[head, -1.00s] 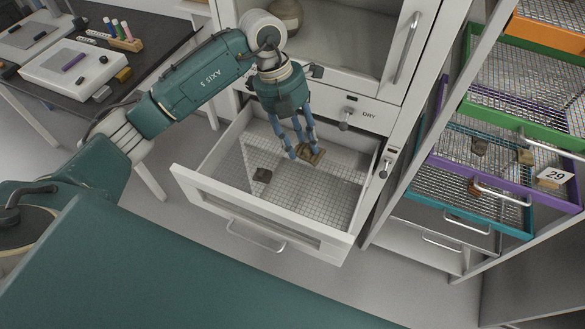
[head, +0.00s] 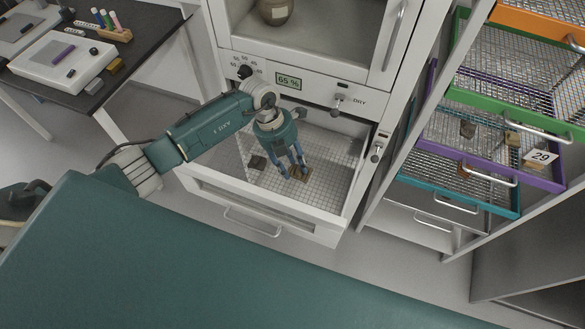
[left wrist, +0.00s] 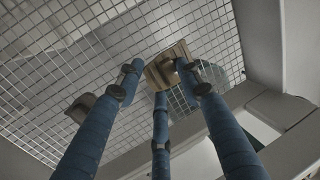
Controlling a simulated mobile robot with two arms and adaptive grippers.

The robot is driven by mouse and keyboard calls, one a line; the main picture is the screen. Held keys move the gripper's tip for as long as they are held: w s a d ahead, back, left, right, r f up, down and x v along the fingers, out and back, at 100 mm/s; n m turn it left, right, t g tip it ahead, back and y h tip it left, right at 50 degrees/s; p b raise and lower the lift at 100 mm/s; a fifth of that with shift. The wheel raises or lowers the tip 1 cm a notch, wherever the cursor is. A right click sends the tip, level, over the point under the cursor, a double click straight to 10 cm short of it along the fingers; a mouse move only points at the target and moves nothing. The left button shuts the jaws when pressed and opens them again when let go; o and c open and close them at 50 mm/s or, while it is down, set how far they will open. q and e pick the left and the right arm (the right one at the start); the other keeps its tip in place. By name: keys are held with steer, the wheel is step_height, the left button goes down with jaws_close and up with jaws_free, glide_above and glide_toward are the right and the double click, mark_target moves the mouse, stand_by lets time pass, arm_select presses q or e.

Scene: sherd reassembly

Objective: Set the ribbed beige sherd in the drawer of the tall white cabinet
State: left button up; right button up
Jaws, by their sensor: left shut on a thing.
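The ribbed beige sherd (head: 305,176) is at the fingertips of my left gripper (head: 296,173), which is shut on it inside the open drawer. In the left wrist view the sherd (left wrist: 166,62) sits between the blue fingers, against the wire mesh; the fingers cover part of it. I cannot tell whether it touches the mesh. The white drawer (head: 230,195) is pulled out of the tall white cabinet (head: 320,88) and has a mesh floor. My right gripper is not in view.
A dark sherd (head: 257,162) lies on the drawer mesh, left of the gripper; it also shows in the left wrist view (left wrist: 81,106). A rack of coloured mesh trays (head: 480,150) stands at the right. A dark table (head: 130,55) stands at the back left.

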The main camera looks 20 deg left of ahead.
mark_target(292, 169)
arm_select(q)
step_height(292, 169, down, 3)
stand_by(0.3)
steer(key=shift+f, duration=0.2)
steer(key=o, duration=1.2)
steer(key=shift+c, duration=0.2)
steer(key=shift+r, duration=0.15)
